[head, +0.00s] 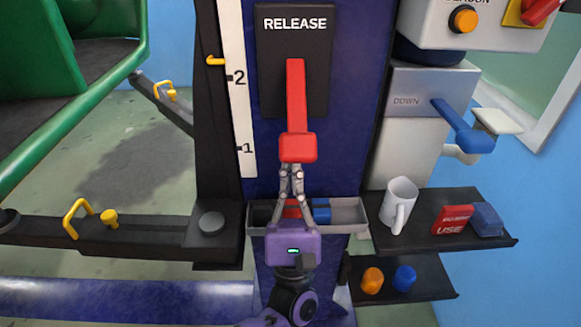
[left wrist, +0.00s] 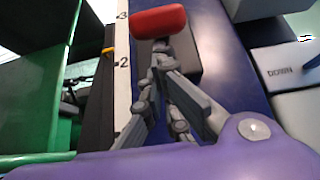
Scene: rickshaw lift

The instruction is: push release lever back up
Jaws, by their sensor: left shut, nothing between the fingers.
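The red release lever (head: 297,148) is mounted on a black plate (head: 265,70) labelled RELEASE, on a dark blue column. Its bar runs down the plate to a wide block handle at the lower end. My purple left gripper (head: 291,170) is directly below the handle, fingers pointing up, closed and empty. Its fingertips are at the handle's underside; I cannot tell whether they touch. In the left wrist view the red handle (left wrist: 158,21) shows just beyond the closed fingertips (left wrist: 160,52). My right gripper is not in view.
A grey tray (head: 352,213) with red and blue items sits behind my gripper. To the right are a blue DOWN lever (head: 463,127) and a shelf (head: 506,239) with a white mug (head: 400,200). Black lift arms (head: 150,231) with yellow handles are at left.

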